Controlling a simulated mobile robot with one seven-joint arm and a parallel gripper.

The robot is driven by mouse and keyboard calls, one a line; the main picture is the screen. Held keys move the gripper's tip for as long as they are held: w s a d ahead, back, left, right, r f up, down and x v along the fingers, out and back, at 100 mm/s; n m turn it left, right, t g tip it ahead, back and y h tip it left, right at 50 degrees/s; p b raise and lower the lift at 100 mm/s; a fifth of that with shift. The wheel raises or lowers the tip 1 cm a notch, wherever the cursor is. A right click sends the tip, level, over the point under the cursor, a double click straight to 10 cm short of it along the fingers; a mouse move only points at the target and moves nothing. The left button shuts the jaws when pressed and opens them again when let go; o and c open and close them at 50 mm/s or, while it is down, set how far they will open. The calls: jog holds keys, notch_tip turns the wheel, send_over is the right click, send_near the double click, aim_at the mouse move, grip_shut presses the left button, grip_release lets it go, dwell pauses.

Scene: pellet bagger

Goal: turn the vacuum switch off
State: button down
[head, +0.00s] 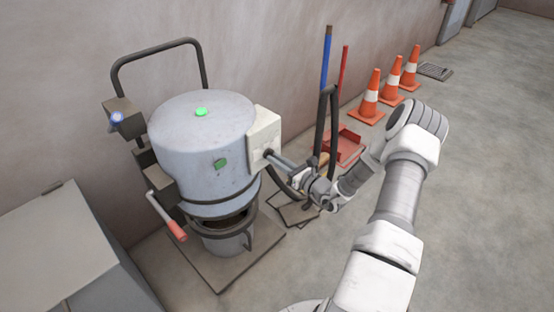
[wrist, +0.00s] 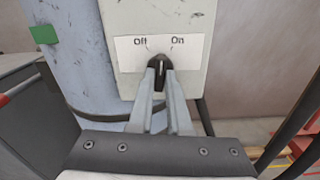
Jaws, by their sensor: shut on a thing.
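The vacuum switch is a small black knob (wrist: 158,63) on a pale box (wrist: 190,22) with a white label reading "Off" on the left and "On" on the right. The knob stands close to upright between the two marks; which one it points to is hard to tell. My gripper (wrist: 160,82) is shut on the knob, one finger on each side, hiding its lower part. In the head view, the pale switch box (head: 264,134) sits on the right side of the grey drum (head: 202,140), and my gripper (head: 272,157) reaches its face from the right.
A green light (head: 201,112) shows on the drum's top. A red-handled lever (head: 175,230) and a blue knob (head: 117,118) are on its left. Cones (head: 371,92) stand by the wall; the right floor is clear.

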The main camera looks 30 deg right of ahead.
jog(key=shift+n, duration=3.6)
jog(key=c, duration=0.9)
grip_release()
jog(key=shift+o, duration=0.2)
jog(key=p+v, duration=0.2)
jog(key=v, duration=1.5)
jog(key=shift+s+p, duration=0.2)
jog(key=shift+p, duration=0.15)
jog(key=shift+d, duration=0.1)
